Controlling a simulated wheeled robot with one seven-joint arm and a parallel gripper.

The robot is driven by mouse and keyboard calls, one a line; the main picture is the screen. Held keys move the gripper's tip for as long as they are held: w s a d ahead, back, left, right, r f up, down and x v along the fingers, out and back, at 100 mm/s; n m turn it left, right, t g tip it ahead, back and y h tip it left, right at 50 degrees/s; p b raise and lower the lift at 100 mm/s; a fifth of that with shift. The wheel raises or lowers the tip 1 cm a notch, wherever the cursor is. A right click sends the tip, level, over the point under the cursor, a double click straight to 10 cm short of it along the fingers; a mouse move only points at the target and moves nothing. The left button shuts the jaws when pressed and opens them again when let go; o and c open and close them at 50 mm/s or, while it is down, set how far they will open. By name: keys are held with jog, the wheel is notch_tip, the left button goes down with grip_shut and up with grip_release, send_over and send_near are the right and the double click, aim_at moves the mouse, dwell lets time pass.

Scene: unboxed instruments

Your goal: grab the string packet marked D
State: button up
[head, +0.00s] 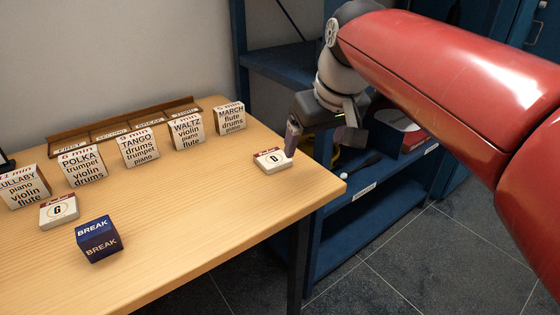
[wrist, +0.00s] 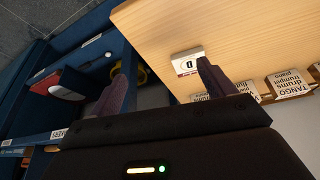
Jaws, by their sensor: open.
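The string packet marked D (head: 272,158) is a small white box with a dark red band. It lies flat near the right end of the wooden table. In the wrist view the packet (wrist: 187,61) shows just beyond the tip of one finger. My gripper (head: 325,140) is open and empty, to the right of the packet, around the table's right edge. A similar packet marked G (head: 59,210) lies at the table's left.
Several white cards with band pieces (head: 138,147) stand along the back of the table (head: 200,225), before a wooden rack (head: 125,122). A blue BREAK cube (head: 98,239) sits at the front left. A blue shelf unit (head: 365,200) stands right of the table. Bare wood surrounds the D packet.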

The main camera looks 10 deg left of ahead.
jog(key=n, duration=0.2)
send_near(273, 158)
jog(key=w, duration=0.1)
jog(key=shift+w+a+f+g+y, duration=0.15)
jog(key=shift+w+f+g+y, duration=0.15)
jog(key=shift+f+g, duration=0.15)
jog(key=x, duration=0.5)
jog(key=shift+s+f+b, duration=0.2)
jog(key=shift+f+b, duration=0.2)
jog(key=shift+w+f, duration=0.2)
jog(key=shift+f, duration=0.4)
jog(key=shift+c, duration=0.4)
jog(key=c, duration=1)
